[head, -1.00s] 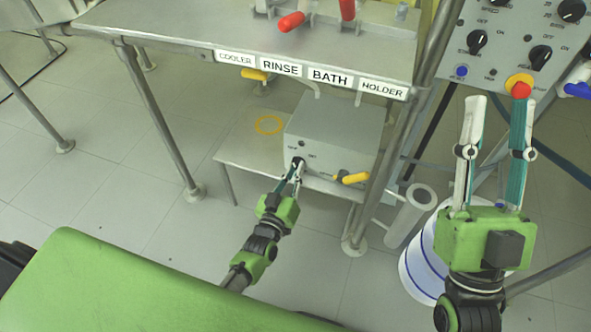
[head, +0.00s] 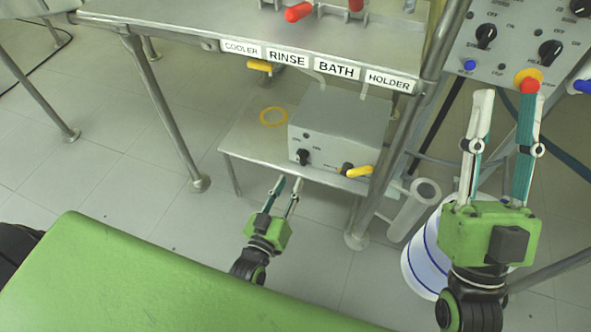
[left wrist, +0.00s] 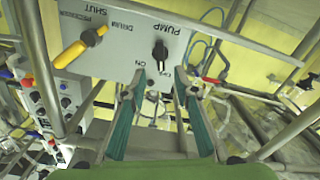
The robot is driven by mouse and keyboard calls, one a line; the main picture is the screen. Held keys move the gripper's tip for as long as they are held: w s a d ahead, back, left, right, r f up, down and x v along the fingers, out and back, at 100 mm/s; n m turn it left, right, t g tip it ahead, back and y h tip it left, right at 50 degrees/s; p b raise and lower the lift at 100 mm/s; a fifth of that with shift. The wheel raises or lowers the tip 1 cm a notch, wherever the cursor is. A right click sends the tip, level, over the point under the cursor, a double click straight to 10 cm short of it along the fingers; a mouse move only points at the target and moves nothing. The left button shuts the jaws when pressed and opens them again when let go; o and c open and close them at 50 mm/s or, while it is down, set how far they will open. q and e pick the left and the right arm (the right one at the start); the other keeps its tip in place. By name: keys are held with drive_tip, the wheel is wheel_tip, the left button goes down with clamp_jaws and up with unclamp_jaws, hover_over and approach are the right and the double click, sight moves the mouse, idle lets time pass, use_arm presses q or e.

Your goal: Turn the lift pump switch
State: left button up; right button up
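The pump switch (head: 303,157) is a black knob on the front of a grey box (head: 340,125), on the low shelf under the bench. The left wrist view shows the knob (left wrist: 160,51) on the panel beside the label PUMP, with ON and OFF marks by it. Which mark it points at is hard to tell. My left gripper (head: 288,181) is open and empty, in front of the box and apart from the knob; its two fingers (left wrist: 158,82) are spread in the left wrist view. My right gripper (head: 506,95) is open and empty, raised before the control panel.
A yellow-handled valve (head: 359,172) sits right of the knob, close to it. The bench edge (head: 215,42) and a metal leg (head: 375,180) frame the box. A control panel (head: 510,45) with a red button (head: 529,86) is near my right gripper.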

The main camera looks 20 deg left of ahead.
use_arm(q)
drive_tip(key=shift+s, duration=1.5)
drive_tip(key=shift+f, duration=0.1)
